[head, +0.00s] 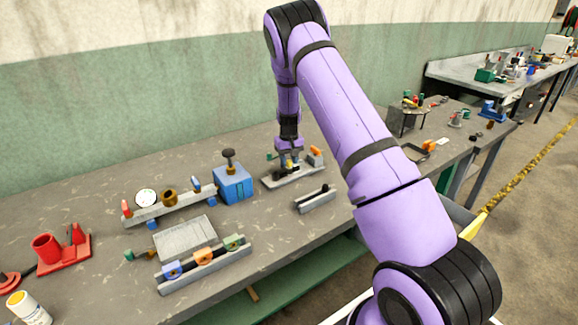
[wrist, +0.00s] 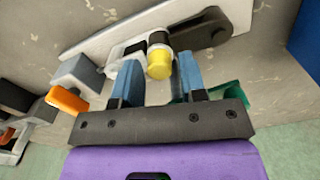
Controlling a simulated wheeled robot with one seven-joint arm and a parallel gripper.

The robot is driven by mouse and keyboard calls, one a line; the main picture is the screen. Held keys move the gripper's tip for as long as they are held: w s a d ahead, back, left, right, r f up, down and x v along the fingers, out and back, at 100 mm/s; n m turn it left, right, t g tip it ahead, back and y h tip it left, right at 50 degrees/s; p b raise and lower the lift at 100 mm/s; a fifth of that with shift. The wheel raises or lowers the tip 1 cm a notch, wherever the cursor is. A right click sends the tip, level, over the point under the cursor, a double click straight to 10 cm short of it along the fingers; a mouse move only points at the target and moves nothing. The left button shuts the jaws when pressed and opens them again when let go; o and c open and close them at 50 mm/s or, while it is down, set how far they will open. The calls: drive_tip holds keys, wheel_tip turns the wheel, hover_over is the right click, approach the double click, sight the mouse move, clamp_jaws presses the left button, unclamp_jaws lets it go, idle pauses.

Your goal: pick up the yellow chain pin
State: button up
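The yellow chain pin (wrist: 160,64) stands out of a fixture in the wrist view, with a dark grey collar behind its yellow end. The fixture has a pale base plate (wrist: 112,32) and a dark link-shaped piece (wrist: 208,33) to the right of the pin. My gripper (wrist: 160,72) is open, with one blue finger on each side of the pin and a narrow gap showing beside each. In the head view my gripper (head: 288,160) is low over the fixture plate (head: 300,176), and the pin is only a small yellow spot there.
An orange-handled clamp (wrist: 66,101) is left of the pin in the wrist view, and a green handle (wrist: 226,90) is at right, close to a finger. In the head view a blue block (head: 234,185) with a knob stands left of the fixture, and a grey rail piece (head: 315,200) lies in front.

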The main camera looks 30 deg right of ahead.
sight(289, 161)
clamp_jaws()
drive_tip(key=shift+r, duration=0.1)
drive_tip(key=shift+r, duration=0.55)
wheel_tip(289, 161, up, 2)
drive_tip(key=shift+r, duration=0.1)
drive_tip(key=s+a, duration=0.1)
drive_tip(key=s, duration=0.4)
drive_tip(key=s+a+r, duration=0.1)
drive_tip(key=s, duration=0.9)
drive_tip(key=shift+s+a+r, duration=0.25)
drive_tip(key=shift+s+a, duration=0.15)
